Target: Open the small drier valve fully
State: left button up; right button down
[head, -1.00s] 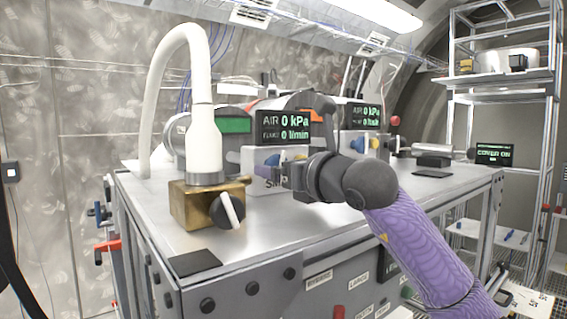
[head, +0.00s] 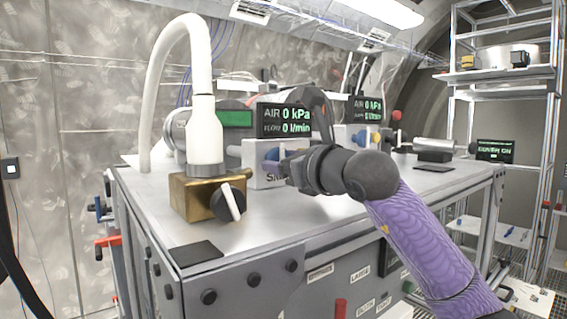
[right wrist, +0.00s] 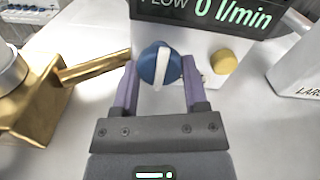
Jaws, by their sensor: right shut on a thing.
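The small drier is a pale grey block (head: 254,177) with a partly hidden label starting "SM", on the steel bench top. On its front is a blue valve knob (head: 271,154). In the right wrist view the blue knob (right wrist: 158,65) has a white bar standing nearly upright in the picture. My right gripper (head: 284,164) reaches it from the right; in the wrist view its purple fingers (right wrist: 158,82) are on either side of the knob, shut on it. A yellow knob (right wrist: 223,62) sits just right. The display (head: 285,121) reads 0 kPa and 0 l/min. My left gripper is not in view.
A brass block (head: 193,198) with a black knob and white hose (head: 204,130) stands left of the drier. A second drier with its display (head: 367,110) stands behind right. The bench's front right top is clear.

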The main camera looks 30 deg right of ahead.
jog(key=shift+c, duration=0.5)
grip_release()
jog(key=shift+s, duration=0.25)
jog(key=s+b, duration=0.1)
jog(key=s, duration=0.2)
jog(key=s+b, duration=0.2)
jog(key=s, duration=0.1)
jog(key=s+b, duration=0.2)
jog(key=s, duration=0.1)
jog(key=shift+d+f, duration=0.1)
jog(key=shift+d, duration=0.3)
jog(key=shift+s, duration=0.25)
